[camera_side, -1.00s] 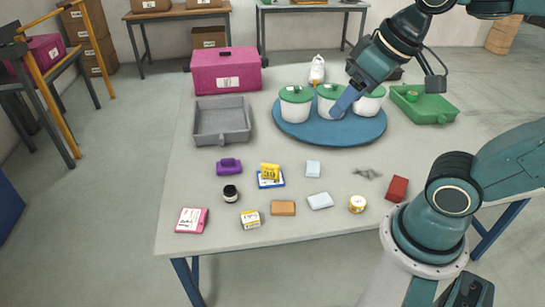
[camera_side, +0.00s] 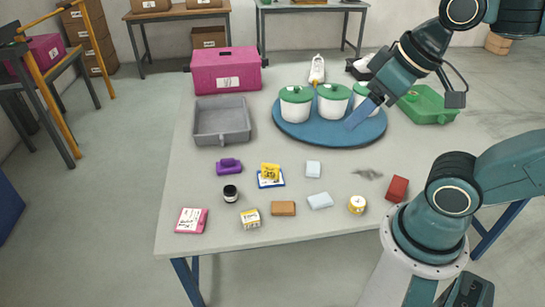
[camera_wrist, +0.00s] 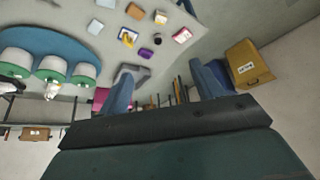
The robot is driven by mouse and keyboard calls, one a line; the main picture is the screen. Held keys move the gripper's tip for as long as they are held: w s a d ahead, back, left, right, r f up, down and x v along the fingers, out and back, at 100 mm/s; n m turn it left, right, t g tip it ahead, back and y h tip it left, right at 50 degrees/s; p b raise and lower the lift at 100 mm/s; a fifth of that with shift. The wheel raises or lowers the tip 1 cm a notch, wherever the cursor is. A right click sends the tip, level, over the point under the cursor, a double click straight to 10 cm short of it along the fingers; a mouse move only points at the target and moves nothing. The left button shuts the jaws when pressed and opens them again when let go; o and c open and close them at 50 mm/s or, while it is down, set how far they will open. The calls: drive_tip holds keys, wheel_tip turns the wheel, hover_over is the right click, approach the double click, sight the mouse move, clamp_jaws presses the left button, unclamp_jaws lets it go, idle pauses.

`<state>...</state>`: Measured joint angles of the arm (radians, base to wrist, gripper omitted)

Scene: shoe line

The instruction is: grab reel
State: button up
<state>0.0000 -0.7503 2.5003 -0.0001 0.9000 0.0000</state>
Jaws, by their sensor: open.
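My gripper (camera_side: 352,125) is open and empty, with its blue fingers angled down over the right part of the blue round board (camera_side: 290,136), in front of the right-hand pot. Both fingers show apart in the wrist view (camera_wrist: 160,88), with nothing between them. No reel can be made out for sure. A small round green thing (camera_side: 412,96) lies in the green tray (camera_side: 432,117) at the right, partly behind my wrist; it may be the reel. A small yellow and white round item (camera_side: 357,204) stands near the table's front edge.
Several white pots with green lids (camera_side: 296,105) stand on the round board. A grey tray (camera_side: 222,140) and a pink box (camera_side: 226,72) are at the left. Several small items, such as a purple one (camera_side: 228,166) and a red block (camera_side: 397,188), lie across the front.

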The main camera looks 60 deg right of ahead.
idle(0.3)
drive_tip(key=shift+o, duration=1.2)
drive_tip(key=w+d+f+m+g+h, duration=0.1)
drive_tip(key=w+d+f+m+g, duration=0.1)
drive_tip(key=w+d+f+m, duration=0.45)
drive_tip(key=w+d+f+m+g, duration=0.1)
drive_tip(key=w+d+f+m, duration=0.25)
drive_tip(key=d+f, duration=0.5)
drive_tip(key=s+d+f+m+g, duration=0.1)
drive_tip(key=s+d+f+m, duration=0.1)
drive_tip(key=d+f, duration=0.2)
drive_tip(key=s+d+f+m, duration=0.3)
drive_tip(key=d+f, duration=0.1)
drive_tip(key=f, duration=0.7)
drive_tip(key=s+d+f+m+g+y, duration=0.1)
drive_tip(key=s+d+f+m, duration=0.2)
drive_tip(key=f, duration=0.4)
drive_tip(key=shift+s+d+f+g, duration=0.15)
drive_tip(key=shift+d+g, duration=0.15)
drive_tip(key=shift+d, duration=0.45)
